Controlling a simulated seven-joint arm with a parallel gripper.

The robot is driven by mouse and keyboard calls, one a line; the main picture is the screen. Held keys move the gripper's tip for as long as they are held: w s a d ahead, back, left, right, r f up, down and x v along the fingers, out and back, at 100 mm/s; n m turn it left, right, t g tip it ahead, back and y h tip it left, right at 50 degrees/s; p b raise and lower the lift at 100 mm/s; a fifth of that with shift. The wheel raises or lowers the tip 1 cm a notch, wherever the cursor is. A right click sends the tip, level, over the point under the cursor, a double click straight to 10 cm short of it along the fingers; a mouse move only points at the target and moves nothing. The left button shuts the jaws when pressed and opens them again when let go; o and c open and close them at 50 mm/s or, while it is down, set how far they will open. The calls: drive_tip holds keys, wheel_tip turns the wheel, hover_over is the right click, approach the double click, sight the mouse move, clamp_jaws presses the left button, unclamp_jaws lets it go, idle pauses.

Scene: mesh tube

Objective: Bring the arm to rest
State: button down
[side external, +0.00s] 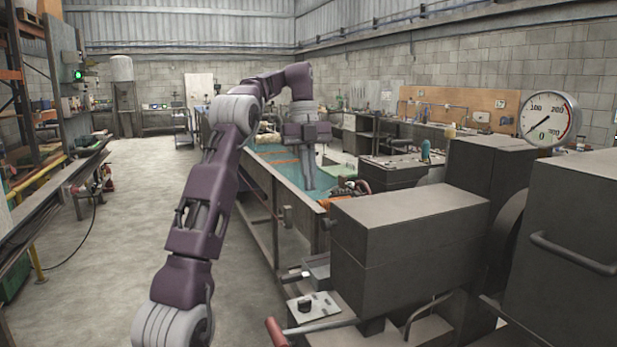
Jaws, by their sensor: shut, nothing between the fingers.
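My gripper (309,184) hangs at the end of my purple and grey arm, pointing down over a long bench with a blue-green top (275,158). The fingers look closed together, with nothing seen between them. I cannot tell from this view whether the fingertips touch the bench top or stay just above it. My arm reaches up from the lower left, bends at the top and comes down to the gripper.
Dark grey machine blocks (410,240) with a round dial gauge (548,119) fill the right side. An orange-brown item (345,193) lies near the bench's end, right of the gripper. A shelf rack (40,190) stands at left. The concrete floor (140,210) between is clear.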

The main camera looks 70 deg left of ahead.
drive_tip(key=shift+a+r, duration=0.15)
drive_tip(key=shift+a, duration=0.7)
drive_tip(key=s+d+r+n+t+y, duration=0.15)
drive_tip(key=d+n, duration=0.45)
drive_tip(key=d, duration=0.6)
drive_tip(key=s+d+r+n+t+y, duration=0.1)
drive_tip(key=s+d+r+n, duration=0.3)
drive_tip(key=d, duration=0.8)
drive_tip(key=s+d+f+n+t, duration=0.3)
drive_tip(key=s+d+f+n, duration=0.6)
drive_tip(key=s+f, duration=0.2)
drive_tip(key=shift+f+n, duration=0.3)
drive_tip(key=shift+f, duration=0.4)
drive_tip(key=shift+s+d, duration=0.1)
